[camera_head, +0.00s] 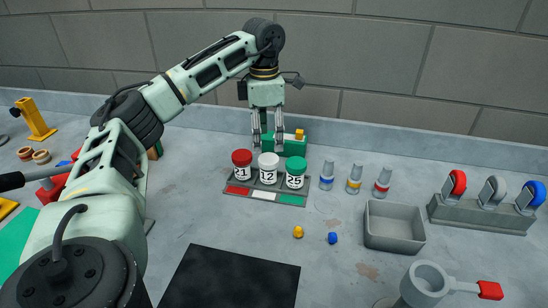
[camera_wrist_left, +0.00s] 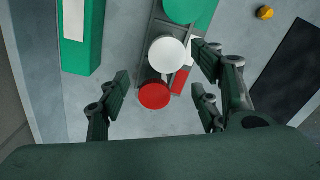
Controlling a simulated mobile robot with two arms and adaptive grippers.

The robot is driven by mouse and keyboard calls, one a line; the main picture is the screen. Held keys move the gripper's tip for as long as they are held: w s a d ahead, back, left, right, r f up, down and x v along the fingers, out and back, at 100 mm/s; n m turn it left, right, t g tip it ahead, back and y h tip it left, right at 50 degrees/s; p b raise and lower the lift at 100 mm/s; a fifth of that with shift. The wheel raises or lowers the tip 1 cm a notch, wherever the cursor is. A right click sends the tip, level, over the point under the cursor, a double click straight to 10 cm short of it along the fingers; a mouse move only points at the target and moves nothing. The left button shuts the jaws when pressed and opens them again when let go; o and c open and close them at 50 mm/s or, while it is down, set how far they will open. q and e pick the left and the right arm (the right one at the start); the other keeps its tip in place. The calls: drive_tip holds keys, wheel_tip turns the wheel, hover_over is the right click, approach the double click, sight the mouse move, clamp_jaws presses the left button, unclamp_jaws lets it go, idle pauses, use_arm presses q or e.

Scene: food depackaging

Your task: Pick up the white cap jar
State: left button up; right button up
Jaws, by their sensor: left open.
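The white cap jar (camera_head: 268,167) stands upright on a grey tray (camera_head: 247,197), between a red cap jar (camera_head: 242,164) on its left and a green cap jar (camera_head: 296,172) on its right. My left gripper (camera_head: 267,145) points down just behind and above the jars, open and empty. My right gripper is not in view.
A green block (camera_head: 296,145) stands right behind the jars. Several small bottles (camera_head: 355,178) stand to the right, near an empty grey bin (camera_head: 394,226). A yellow piece (camera_head: 298,232) and a blue piece (camera_head: 332,238) lie in front, beside a black mat (camera_head: 232,280).

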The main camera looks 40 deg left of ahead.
sight(268, 157)
use_arm(q)
drive_tip(key=shift+f, duration=0.35)
drive_tip(key=f, duration=0.2)
drive_tip(key=f+p, duration=0.1)
drive_tip(key=f, duration=0.1)
drive_tip(key=d+f+p, duration=0.1)
drive_tip(key=f, duration=0.1)
drive_tip(key=shift+a+f, duration=0.1)
drive_tip(key=shift+f, duration=0.3)
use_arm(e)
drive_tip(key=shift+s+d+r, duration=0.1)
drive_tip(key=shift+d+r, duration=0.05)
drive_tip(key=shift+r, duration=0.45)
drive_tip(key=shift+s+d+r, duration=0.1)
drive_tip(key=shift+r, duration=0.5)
use_arm(q)
drive_tip(key=c, duration=1.2)
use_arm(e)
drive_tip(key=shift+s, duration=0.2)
use_arm(q)
drive_tip(key=shift+r, duration=0.1)
